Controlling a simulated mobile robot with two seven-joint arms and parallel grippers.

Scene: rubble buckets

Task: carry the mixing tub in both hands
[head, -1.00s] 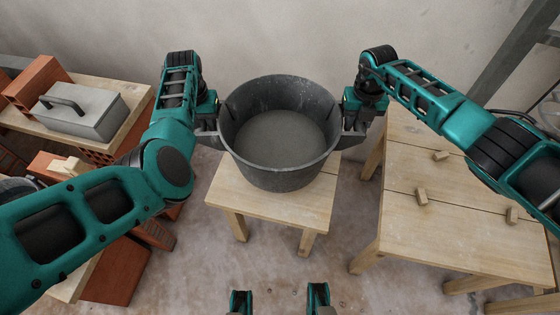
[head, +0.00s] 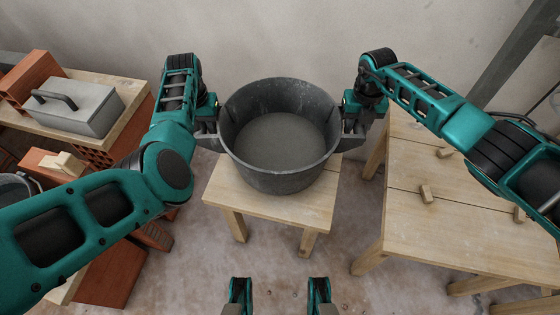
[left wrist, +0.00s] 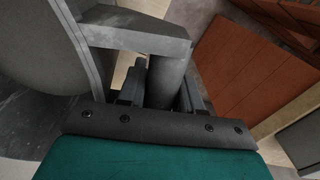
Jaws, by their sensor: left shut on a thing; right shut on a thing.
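The dark grey mixing tub (head: 283,181) is upright in the middle of the head view, with smooth grey contents inside. It is over a small wooden table (head: 228,198); I cannot tell whether its base touches the top. My left gripper (head: 207,117) is shut on the tub's left handle (head: 206,138). In the left wrist view, the handle's bar (left wrist: 165,80) runs between the fingers, beside the tub wall (left wrist: 45,40). My right gripper (head: 354,116) is shut on the right handle (head: 352,142). The fingertips are partly hidden in the head view.
A larger wooden table (head: 440,225) with several small wood pieces stands at the right. At the left, a bench (head: 132,112) bears a grey block with a handle (head: 80,110) and red bricks (head: 32,82). The wall is close behind. Bare floor shows in front of the small table.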

